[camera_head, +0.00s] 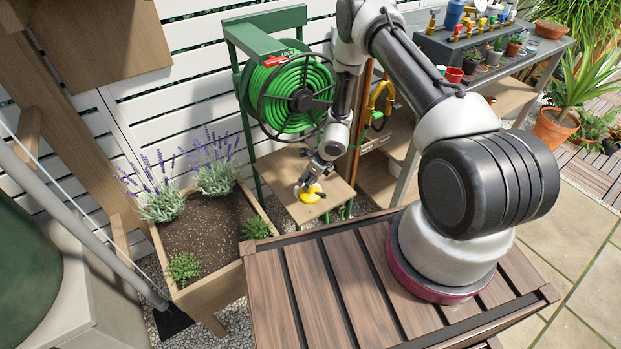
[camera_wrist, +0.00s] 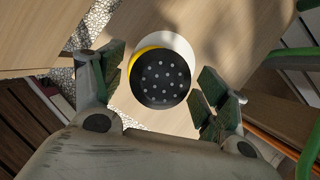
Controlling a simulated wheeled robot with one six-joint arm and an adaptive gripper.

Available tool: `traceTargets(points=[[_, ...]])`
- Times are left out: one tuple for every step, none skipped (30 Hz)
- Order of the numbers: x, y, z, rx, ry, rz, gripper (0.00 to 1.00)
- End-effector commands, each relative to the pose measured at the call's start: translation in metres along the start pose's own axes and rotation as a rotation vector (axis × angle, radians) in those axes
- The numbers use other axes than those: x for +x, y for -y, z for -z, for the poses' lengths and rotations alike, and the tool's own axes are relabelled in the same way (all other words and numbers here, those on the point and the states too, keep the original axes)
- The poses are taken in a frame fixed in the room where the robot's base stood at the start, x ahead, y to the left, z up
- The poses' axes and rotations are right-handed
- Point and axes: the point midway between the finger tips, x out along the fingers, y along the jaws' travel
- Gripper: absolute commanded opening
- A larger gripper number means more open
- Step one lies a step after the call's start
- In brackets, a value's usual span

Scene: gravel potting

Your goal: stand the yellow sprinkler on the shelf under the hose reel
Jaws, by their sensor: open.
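The yellow sprinkler (camera_head: 311,194) is on the wooden shelf (camera_head: 287,170) under the green hose reel (camera_head: 297,96). In the wrist view the sprinkler (camera_wrist: 160,77) shows from above as a dark round head with pale dots and a yellow rim. My gripper (camera_head: 309,184) is over the sprinkler, pointing down. In the wrist view the open fingers of my gripper (camera_wrist: 158,82) are on either side of the sprinkler, with gaps showing. Its base is mostly hidden beneath the head.
A wooden planter (camera_head: 217,270) with lavender stands left of the shelf. A grey potting bench (camera_head: 480,70) with pots and taps is at the right. The green reel frame (camera_head: 247,130) rises beside and above the shelf. Bare shelf surface shows left of the sprinkler.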

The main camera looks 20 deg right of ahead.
Motion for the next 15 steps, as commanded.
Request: traceTargets(points=[[-0.005, 0.001, -0.001, 0.000, 0.001, 0.001, 0.74], [-0.008, 0.001, -0.001, 0.001, 0.002, 0.002, 0.74], [-0.015, 0.001, -0.001, 0.002, 0.001, 0.001, 0.74], [-0.020, 0.001, -0.001, 0.002, 0.002, 0.002, 0.74], [-0.026, 0.002, -0.001, 0.002, 0.002, 0.002, 0.74], [-0.035, 0.002, -0.001, 0.002, 0.003, 0.002, 0.74], [-0.043, 0.001, -0.001, 0.001, 0.002, 0.002, 0.74], [-0.050, 0.002, -0.002, 0.000, 0.003, 0.002, 0.74], [-0.059, 0.001, -0.001, 0.000, 0.002, 0.002, 0.74], [-0.066, 0.001, -0.001, 0.000, 0.003, 0.002, 0.74], [-0.073, 0.001, -0.001, 0.000, 0.002, 0.002, 0.74], [-0.081, 0.001, -0.001, 0.001, 0.003, 0.002, 0.74], [-0.087, 0.001, -0.001, 0.001, 0.002, 0.002, 0.74], [-0.093, 0.001, -0.001, 0.001, 0.002, 0.002, 0.74], [-0.099, 0.001, -0.001, 0.001, 0.002, 0.001, 0.74]])
